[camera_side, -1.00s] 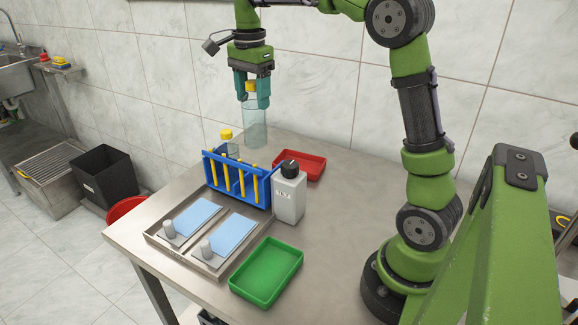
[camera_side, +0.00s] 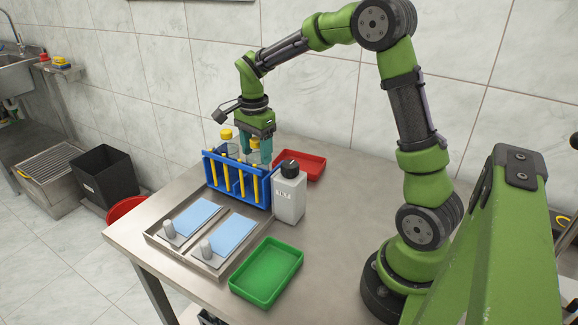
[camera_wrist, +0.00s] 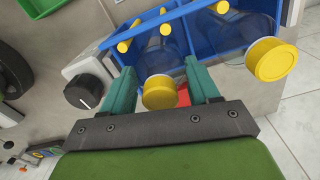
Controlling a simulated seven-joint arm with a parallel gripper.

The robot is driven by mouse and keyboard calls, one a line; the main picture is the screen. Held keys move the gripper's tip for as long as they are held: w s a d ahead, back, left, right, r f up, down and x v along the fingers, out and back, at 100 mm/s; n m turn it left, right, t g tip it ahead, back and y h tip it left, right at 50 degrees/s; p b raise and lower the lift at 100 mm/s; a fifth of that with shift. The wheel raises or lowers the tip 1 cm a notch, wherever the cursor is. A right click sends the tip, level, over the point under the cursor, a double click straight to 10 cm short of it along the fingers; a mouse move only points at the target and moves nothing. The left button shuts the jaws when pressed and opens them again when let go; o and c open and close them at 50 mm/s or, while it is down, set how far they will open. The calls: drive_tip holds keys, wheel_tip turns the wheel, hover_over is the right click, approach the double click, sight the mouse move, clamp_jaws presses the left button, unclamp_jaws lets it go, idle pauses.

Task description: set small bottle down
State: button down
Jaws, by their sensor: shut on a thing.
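My gripper (camera_side: 256,142) points down behind the blue rack (camera_side: 222,179) in the side view. It is shut on a clear small bottle with a yellow cap (camera_wrist: 160,92), seen between the teal fingers in the wrist view. The held bottle's body reaches into the right-hand part of the rack in the side view; its base is hidden, so I cannot tell if it touches the bottom. Another yellow-capped bottle (camera_wrist: 270,60) stands in the neighbouring compartment; its cap also shows in the side view (camera_side: 226,134).
A white bottle with a black cap (camera_side: 289,194) stands close to the rack's right end. A red tray (camera_side: 300,165) lies behind it. A green tray (camera_side: 267,272) and a metal tray with blue pads (camera_side: 208,233) are in front.

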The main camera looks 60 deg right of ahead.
drive_tip(key=shift+f, duration=0.1)
drive_tip(key=shift+c, duration=1.3)
unclamp_jaws()
wheel_tip(320, 180, up, 12)
drive_tip(key=shift+r, duration=0.1)
drive_tip(key=s+a+n+t+y, duration=0.1)
drive_tip(key=s+a+n+t, duration=0.2)
drive_tip(key=s+a+n, duration=0.3)
drive_tip(key=s+a+f+n+t+y, duration=0.1)
drive_tip(key=s+a+n+t, duration=0.3)
drive_tip(key=s+n, duration=0.6)
drive_tip(key=s+a, duration=0.1)
drive_tip(key=a, duration=0.1)
drive_tip(key=shift+s+a+f, duration=0.25)
drive_tip(key=shift+s+a, duration=0.1)
